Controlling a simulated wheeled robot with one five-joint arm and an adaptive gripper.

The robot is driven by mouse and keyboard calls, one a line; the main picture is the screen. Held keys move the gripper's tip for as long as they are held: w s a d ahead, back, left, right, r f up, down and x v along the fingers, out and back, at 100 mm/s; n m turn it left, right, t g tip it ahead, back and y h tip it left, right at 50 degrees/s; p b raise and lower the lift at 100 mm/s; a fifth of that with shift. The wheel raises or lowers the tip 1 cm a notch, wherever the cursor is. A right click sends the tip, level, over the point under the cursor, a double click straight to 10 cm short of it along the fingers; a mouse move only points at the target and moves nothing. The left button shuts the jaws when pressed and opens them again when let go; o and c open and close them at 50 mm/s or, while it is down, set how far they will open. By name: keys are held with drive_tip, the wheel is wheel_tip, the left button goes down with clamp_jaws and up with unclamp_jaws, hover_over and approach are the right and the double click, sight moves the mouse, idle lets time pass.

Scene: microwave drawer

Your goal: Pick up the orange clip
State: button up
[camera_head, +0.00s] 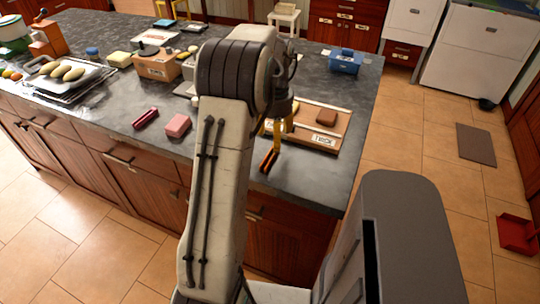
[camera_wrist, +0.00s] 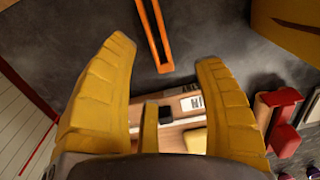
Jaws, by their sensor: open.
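The orange clip (camera_head: 268,160) lies on the dark grey countertop near its front edge, just below my gripper in the head view. In the wrist view the clip (camera_wrist: 155,35) is a long, narrow, two-legged orange piece whose near end reaches the gap between my fingertips. My gripper (camera_wrist: 166,52) is open, with its yellow fingers spread on either side of that end and nothing held. In the head view my gripper (camera_head: 278,130) points down over the counter and is partly hidden by my arm. I cannot tell if the fingers touch the clip.
A wooden tray (camera_head: 338,119) with a brown block (camera_head: 326,117) sits right of my gripper. A pink block (camera_head: 178,125) and a dark red item (camera_head: 145,117) lie to the left. A blue box (camera_head: 345,60) stands further back. The countertop (camera_head: 105,110) has bare room at the front.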

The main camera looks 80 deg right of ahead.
drive_tip(key=shift+s+a+f, duration=0.1)
drive_tip(key=shift+f, duration=1.4)
drive_tip(key=shift+s+a+f, duration=0.1)
drive_tip(key=shift+f, duration=1.35)
drive_tip(key=shift+o, duration=0.2)
drive_tip(key=c, duration=0.9)
